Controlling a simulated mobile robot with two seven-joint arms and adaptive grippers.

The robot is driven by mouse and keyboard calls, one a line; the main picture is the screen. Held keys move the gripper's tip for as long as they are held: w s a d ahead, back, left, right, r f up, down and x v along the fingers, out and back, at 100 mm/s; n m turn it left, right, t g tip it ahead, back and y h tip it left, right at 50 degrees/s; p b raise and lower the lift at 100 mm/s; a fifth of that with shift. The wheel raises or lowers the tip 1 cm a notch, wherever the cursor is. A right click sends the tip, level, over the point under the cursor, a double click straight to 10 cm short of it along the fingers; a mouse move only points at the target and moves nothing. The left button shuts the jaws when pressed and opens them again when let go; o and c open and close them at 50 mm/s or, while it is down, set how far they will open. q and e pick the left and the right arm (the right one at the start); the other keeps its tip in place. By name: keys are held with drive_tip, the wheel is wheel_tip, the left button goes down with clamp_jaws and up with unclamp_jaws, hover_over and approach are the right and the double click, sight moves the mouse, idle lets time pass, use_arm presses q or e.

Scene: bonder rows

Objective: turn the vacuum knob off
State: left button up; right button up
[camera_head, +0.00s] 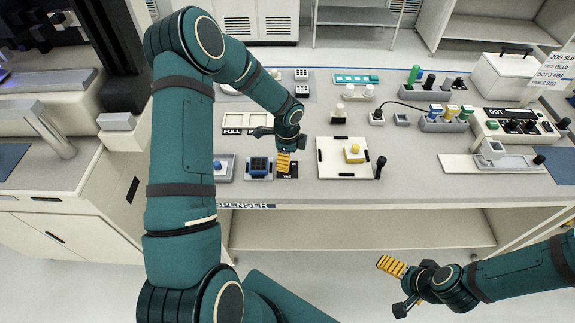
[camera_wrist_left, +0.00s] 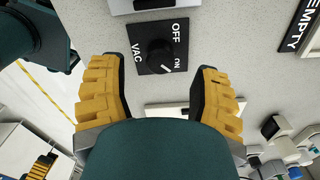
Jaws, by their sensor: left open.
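The black vacuum knob (camera_wrist_left: 158,54) sits on a black plate marked VAC, OFF and ON in the left wrist view. Its white pointer mark is on the side of the ON label. My left gripper (camera_wrist_left: 163,72) is open, with one yellow finger on each side of the knob plate and apart from the knob. In the head view my left gripper (camera_head: 284,163) is over the VAC plate (camera_head: 290,175) and hides the knob. My right gripper (camera_head: 391,267) is out in front of the bench, low and away from the knob; its finger gap is not clear.
A blue-black gridded block (camera_head: 259,168) stands just left of the VAC plate. A white board with a yellow block (camera_head: 354,153) lies to the right, with a black-topped post (camera_head: 380,166) beside it. FULL and EMPTY signs (camera_head: 232,131) lie behind. The bench's front edge is close.

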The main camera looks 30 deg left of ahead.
use_arm(q)
drive_tip(key=shift+f, duration=2)
drive_tip(key=shift+o, duration=0.2)
clamp_jaws()
